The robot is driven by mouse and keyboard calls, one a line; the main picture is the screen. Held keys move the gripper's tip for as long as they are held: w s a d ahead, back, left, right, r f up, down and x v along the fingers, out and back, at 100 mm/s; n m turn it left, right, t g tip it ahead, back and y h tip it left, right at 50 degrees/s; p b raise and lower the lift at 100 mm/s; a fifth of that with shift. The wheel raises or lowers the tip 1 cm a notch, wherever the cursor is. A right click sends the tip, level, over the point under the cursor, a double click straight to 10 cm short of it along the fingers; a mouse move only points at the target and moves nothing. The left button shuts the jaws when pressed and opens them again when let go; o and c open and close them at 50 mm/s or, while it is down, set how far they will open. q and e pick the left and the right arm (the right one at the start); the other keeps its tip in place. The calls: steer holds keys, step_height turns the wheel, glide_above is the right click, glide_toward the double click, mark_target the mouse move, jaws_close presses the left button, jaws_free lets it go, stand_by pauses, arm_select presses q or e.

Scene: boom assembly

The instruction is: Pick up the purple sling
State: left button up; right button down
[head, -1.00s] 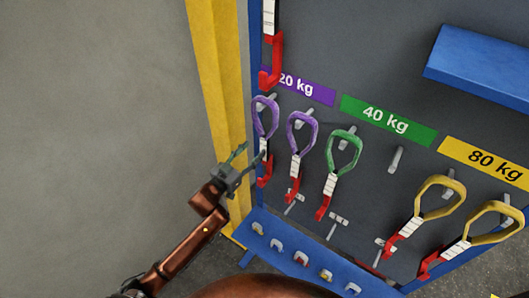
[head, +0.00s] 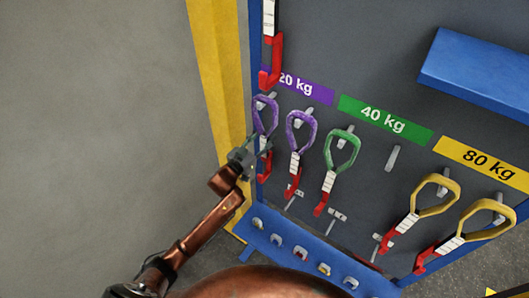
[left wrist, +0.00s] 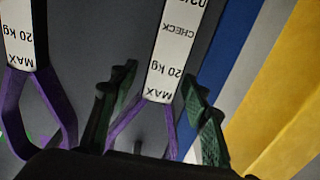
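Two purple slings hang on pegs under the purple 20 kg label, the left one (head: 276,115) and one to its right (head: 315,130). Each has a purple loop, a white tag and a red hook. My left gripper (head: 257,148) is at the left sling, over its lower loop and tag. In the left wrist view the open green fingers (left wrist: 158,82) stand on either side of this sling's white tag (left wrist: 172,45), with gaps visible. The second sling's tag (left wrist: 25,35) is outside the fingers, at the left. My right gripper is not in view.
A green sling (head: 330,155) and two yellow slings (head: 437,188) hang further right on the dark board. A blue rack with small hooks (head: 290,245) is below. A yellow post (head: 222,80) stands left of the board, and a blue shelf (head: 475,75) juts out upper right.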

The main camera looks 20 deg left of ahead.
arm_select(q)
jaws_close()
stand_by(0.3)
stand_by(0.3)
steer(key=shift+r, duration=0.2)
